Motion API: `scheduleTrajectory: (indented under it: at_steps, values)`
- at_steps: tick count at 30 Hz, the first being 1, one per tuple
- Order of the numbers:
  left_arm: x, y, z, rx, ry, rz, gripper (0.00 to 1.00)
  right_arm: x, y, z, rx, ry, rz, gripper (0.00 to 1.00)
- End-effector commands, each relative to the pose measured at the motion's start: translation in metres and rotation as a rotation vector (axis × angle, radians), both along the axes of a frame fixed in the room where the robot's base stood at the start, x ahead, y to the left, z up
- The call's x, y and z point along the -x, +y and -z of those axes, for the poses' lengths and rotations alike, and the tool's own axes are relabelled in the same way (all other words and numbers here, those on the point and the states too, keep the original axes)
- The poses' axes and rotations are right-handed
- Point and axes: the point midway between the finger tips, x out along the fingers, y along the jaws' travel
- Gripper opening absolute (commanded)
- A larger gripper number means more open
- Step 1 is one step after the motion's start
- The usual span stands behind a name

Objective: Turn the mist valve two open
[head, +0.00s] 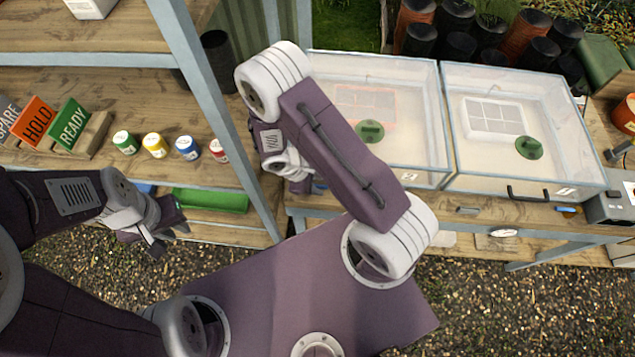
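No valve is clearly marked as mist valve two. A small blue piece (567,210) lies at the bench front below the right clear-lidded box (527,191). Another small blue piece (319,186) shows beside my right gripper (300,186), at the front of the left clear-lidded box (425,178). I cannot tell whether either is a valve handle. My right arm covers part of the left box; the gripper's fingertips are mostly hidden and contact is unclear. My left gripper (168,240) hangs empty before the lower shelf, its fingers apart.
The shelf holds HOLD (37,120) and READY (70,125) signs and several coloured pots.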

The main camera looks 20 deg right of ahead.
Motion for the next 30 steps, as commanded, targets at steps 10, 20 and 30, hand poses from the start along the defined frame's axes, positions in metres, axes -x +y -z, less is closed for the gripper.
scheduleTrajectory:
  at_steps: [10, 20, 30]
  values:
    - [0.0000, 0.0001, -0.0001, 0.000, 0.000, 0.000, 0.22, -0.0004, 0.0006, -0.0003, -0.001, -0.001, -0.002, 0.00]
    - [0.0000, 0.0000, 0.0000, 0.000, 0.000, 0.000, 0.22, -0.0003, 0.0005, -0.0004, 0.000, -0.001, -0.001, 0.00]
    - [0.0000, 0.0001, 0.0000, 0.000, 0.000, 0.000, 0.22, -0.0001, 0.0003, -0.0004, 0.001, 0.000, -0.001, 0.00]
